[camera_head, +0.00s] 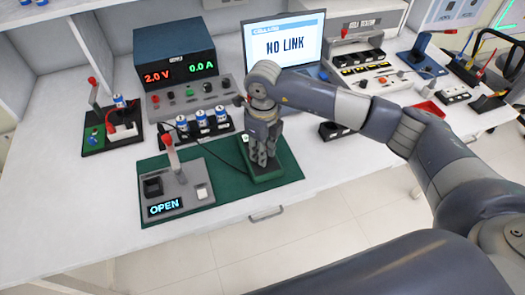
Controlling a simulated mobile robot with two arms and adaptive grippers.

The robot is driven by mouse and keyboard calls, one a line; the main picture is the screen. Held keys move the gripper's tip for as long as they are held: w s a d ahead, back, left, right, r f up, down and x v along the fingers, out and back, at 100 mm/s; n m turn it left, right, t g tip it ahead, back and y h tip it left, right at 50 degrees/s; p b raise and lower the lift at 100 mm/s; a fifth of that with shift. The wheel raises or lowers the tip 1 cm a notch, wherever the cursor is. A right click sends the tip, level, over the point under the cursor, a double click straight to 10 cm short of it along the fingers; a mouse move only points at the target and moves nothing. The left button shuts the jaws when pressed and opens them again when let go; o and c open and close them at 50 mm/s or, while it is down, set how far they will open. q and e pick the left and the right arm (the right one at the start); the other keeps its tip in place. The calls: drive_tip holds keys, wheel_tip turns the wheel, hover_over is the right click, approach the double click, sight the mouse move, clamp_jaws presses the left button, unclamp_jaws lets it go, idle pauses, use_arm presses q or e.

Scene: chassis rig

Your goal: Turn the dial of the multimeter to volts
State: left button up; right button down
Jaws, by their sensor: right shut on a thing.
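My right gripper (262,158) points down over the right part of the green mat, its fingers closed together. Below and around the fingertips is a dark green flat body (268,177), which looks like the multimeter. Its dial is hidden by the fingers, so its setting cannot be read. A thin dark cable runs near it on the left. My left gripper is not in view.
A grey fixture (185,195) with a red-topped lever and an "OPEN" display stands on the green mat (232,191), left of the gripper. Behind are blue-and-white cells (202,120), a power supply (175,60) reading 2.0 V, and a laptop (287,45) showing "NO LINK". The front table edge is clear.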

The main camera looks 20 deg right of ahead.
drive_tip(key=shift+m, duration=0.4)
drive_tip(key=c, duration=1.3)
unclamp_jaws()
wheel_tip(320, 180, up, 12)
drive_tip(key=shift+d+r, duration=0.1)
